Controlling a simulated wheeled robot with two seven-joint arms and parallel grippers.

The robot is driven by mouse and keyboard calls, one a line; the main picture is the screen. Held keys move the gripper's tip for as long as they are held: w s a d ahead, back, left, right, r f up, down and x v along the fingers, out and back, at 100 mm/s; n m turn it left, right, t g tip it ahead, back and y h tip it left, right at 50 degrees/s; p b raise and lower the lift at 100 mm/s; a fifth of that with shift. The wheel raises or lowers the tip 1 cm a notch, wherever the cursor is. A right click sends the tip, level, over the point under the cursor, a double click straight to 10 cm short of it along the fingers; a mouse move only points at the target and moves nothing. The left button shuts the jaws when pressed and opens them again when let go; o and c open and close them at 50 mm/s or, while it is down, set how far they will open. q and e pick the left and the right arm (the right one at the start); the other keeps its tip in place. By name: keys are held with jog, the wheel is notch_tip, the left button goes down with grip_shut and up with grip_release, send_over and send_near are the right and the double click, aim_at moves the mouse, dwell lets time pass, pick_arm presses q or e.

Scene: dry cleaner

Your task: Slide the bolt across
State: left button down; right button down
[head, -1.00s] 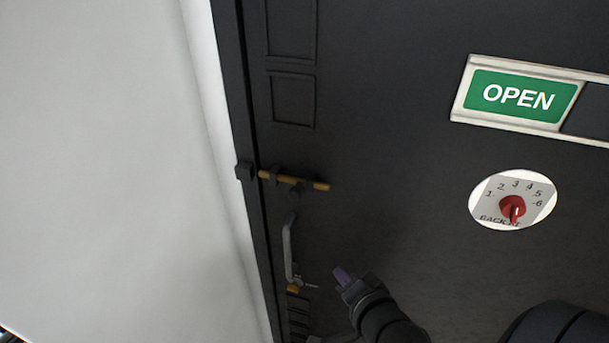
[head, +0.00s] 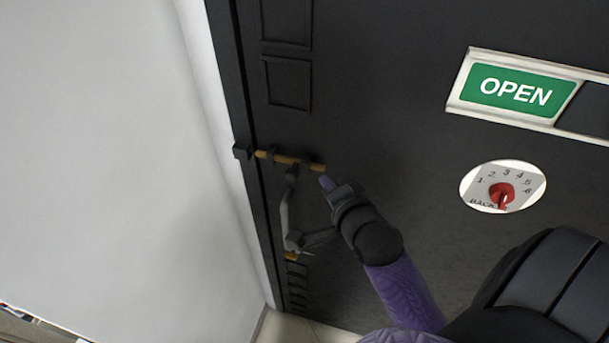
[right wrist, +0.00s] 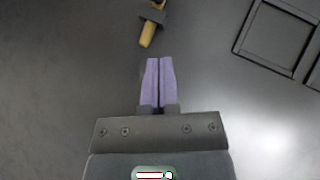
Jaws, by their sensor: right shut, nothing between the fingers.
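The bolt (head: 284,159) is a brass-coloured rod in dark brackets, lying across the left edge of a dark door. A dark keeper (head: 242,151) sits on the frame just left of the rod's left end. My right gripper (head: 326,182) is shut and empty, its purple fingertips just below the rod's right end. In the right wrist view the shut fingers (right wrist: 157,84) point up toward the bolt's brass end (right wrist: 147,34), with a small gap showing between them. My left gripper is not in view.
A grey door handle (head: 287,218) stands just below the bolt. An OPEN sign (head: 515,92) and a dial with a red knob (head: 501,193) are on the door to the right. A white wall (head: 110,160) fills the left side.

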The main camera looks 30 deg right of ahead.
aim_at(286, 174)
jog(key=x, duration=0.3)
jog(key=shift+w+a+f, duration=0.1)
jog(key=shift+w, duration=0.2)
jog(key=shift+w+a+f, duration=0.8)
jog(key=shift+w+a, duration=0.2)
jog(key=shift+w, duration=0.1)
jog(key=w+a, duration=0.2)
jog(key=w, duration=0.1)
jog(key=shift+a, duration=0.3)
jog(key=shift+r, duration=0.1)
